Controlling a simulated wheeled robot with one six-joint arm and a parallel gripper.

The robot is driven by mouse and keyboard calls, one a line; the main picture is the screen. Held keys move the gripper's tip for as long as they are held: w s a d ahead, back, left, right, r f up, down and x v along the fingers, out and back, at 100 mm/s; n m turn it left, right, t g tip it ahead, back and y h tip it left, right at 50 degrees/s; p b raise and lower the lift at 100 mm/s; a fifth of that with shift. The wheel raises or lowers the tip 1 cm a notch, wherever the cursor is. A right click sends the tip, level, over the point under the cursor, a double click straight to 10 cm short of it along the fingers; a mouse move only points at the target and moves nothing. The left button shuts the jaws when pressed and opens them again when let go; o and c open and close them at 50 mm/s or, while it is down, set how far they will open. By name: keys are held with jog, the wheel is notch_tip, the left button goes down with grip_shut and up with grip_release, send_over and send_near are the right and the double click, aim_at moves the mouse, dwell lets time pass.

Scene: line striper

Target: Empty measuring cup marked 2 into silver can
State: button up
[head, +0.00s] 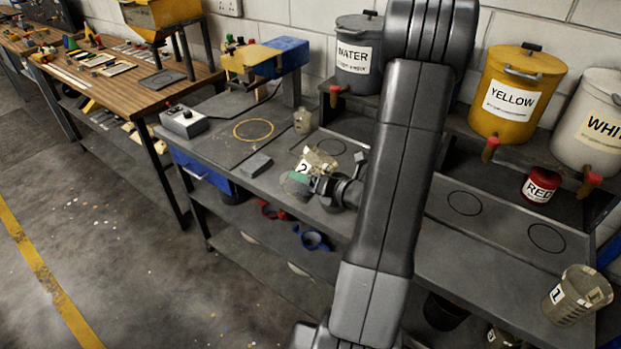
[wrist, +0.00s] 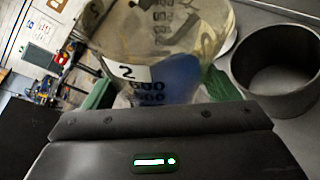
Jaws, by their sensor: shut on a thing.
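The clear measuring cup marked 2 (head: 318,160) is held above the grey bench, and its label and scale show in the wrist view (wrist: 150,75). My gripper (head: 300,180) is shut on it, with green finger pads on both sides in the wrist view (wrist: 155,92). The cup looks somewhat tilted in the head view. Blue shows through its wall; I cannot tell whether this is content or background. An open grey metal can (wrist: 275,85), likely the silver can, stands to the right of the cup in the wrist view. In the head view my gripper mostly hides it.
A cup marked 1 (head: 577,296) stands at the bench's right end. A red can (head: 540,186) sits below the yellow (head: 512,95) and white (head: 590,120) drums. A small clear cup (head: 303,121) and a grey block (head: 256,165) are to the left. My arm hides the middle.

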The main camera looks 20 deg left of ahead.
jog(key=shift+b, duration=0.35)
jog(key=shift+f+b, duration=0.25)
jog(key=shift+b, duration=1.6)
jog(key=shift+r+m+y+b, duration=0.3)
jog(key=shift+m+b, duration=0.1)
jog(key=shift+b, duration=0.5)
jog(key=shift+r, duration=0.1)
jog(key=shift+s, duration=0.1)
jog(key=shift+a+m, duration=0.1)
jog(key=shift+m, duration=0.4)
jog(key=shift+y, duration=0.3)
jog(key=shift+m+g, duration=0.3)
jog(key=shift+m, duration=0.1)
